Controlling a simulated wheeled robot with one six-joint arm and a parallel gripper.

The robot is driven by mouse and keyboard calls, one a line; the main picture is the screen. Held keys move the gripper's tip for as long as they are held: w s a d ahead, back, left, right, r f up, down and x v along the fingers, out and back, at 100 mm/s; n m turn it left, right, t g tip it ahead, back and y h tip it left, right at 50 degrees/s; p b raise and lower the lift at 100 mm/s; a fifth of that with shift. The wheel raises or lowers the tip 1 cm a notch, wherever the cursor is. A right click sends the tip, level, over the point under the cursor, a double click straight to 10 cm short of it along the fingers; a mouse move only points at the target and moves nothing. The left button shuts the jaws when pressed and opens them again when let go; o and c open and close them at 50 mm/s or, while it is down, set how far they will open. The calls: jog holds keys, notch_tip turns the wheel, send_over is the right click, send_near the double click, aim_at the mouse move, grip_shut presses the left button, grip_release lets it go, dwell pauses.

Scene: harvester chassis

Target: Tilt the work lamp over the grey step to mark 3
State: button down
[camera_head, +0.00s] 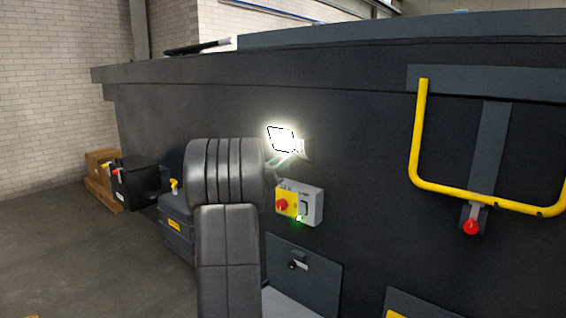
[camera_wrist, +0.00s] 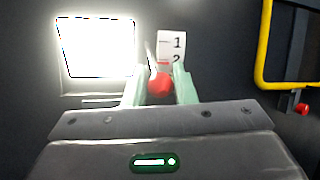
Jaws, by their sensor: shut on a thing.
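The work lamp (camera_head: 281,140) is lit and sits on the dark chassis wall; its glare washes out its face. In the wrist view the lamp (camera_wrist: 96,47) is at the left, next to a white scale plate (camera_wrist: 171,44) showing marks 1 and 2. A small red line shows between them; mark 3 is hidden. My gripper (camera_wrist: 160,88) has its pale green fingers shut on a red knob (camera_wrist: 160,83) below the plate. In the head view my gripper is mostly hidden behind my arm. A grey surface (camera_head: 284,304), perhaps the step, shows low down, partly hidden.
A grey switch box (camera_head: 312,205) with a red knob is just below the lamp. A latched panel (camera_head: 303,275) is lower. A yellow rail (camera_head: 420,130) with a red knob (camera_head: 471,227) is at the right.

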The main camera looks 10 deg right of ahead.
jog(key=f+b, duration=0.1)
jog(key=w+d+f+b, duration=0.1)
jog(key=f, duration=0.1)
jog(key=shift+d, duration=0.15)
jog(key=c, duration=1.2)
grip_release()
jog(key=shift+w, duration=0.1)
jog(key=shift+c, duration=0.2)
jog(key=shift+r, duration=0.1)
jog(key=b+v, duration=0.2)
jog(key=v, duration=1.2)
jog(key=shift+r, duration=0.15)
